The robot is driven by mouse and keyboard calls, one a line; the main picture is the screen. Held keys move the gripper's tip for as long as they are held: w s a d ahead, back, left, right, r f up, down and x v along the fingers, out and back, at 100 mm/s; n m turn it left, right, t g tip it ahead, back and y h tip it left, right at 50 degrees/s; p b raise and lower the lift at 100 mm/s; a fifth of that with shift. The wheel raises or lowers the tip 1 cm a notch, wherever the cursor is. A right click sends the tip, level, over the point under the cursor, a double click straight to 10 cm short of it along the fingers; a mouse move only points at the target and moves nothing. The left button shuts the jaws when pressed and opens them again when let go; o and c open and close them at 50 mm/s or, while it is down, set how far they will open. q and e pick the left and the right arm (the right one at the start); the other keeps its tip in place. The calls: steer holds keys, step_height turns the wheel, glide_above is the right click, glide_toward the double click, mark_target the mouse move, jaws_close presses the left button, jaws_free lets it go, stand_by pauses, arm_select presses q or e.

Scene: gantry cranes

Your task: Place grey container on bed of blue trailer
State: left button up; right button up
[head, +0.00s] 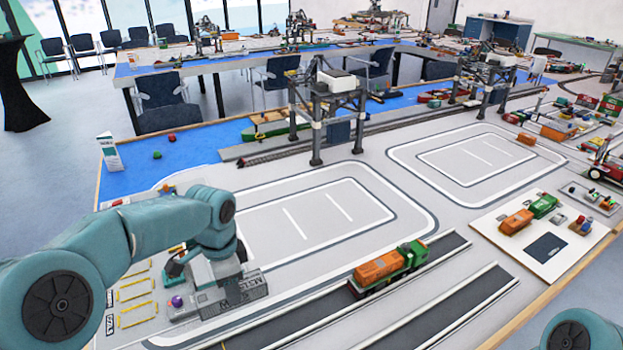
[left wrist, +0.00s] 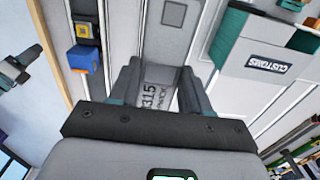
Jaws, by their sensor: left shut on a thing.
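My left gripper (left wrist: 158,88) is shut on a grey block with dark lettering, which looks like the grey container (left wrist: 155,101). The fingers stand on both sides of it in the left wrist view. In the head view my left arm reaches down at the lower left, and I cannot clearly separate fingers and container there. A small blue block with a yellow part (left wrist: 84,58) lies to the left in the wrist view; I cannot tell whether it is the blue trailer. My right gripper is not in view.
A grey building marked CUSTOMS (left wrist: 265,62) stands close to the right of my left gripper. A green truck with an orange container (head: 385,267) stands on the road to the right. A gantry crane (head: 328,105) stands behind. The marked grey area (head: 315,215) is clear.

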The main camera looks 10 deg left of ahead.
arm_select(q)
steer(key=s+d+f+n, duration=0.4)
steer(key=n, duration=0.6)
steer(key=shift+s+d+f+n, duration=0.2)
steer(key=shift+s+d+n, duration=0.05)
steer(key=shift+d+n, duration=0.15)
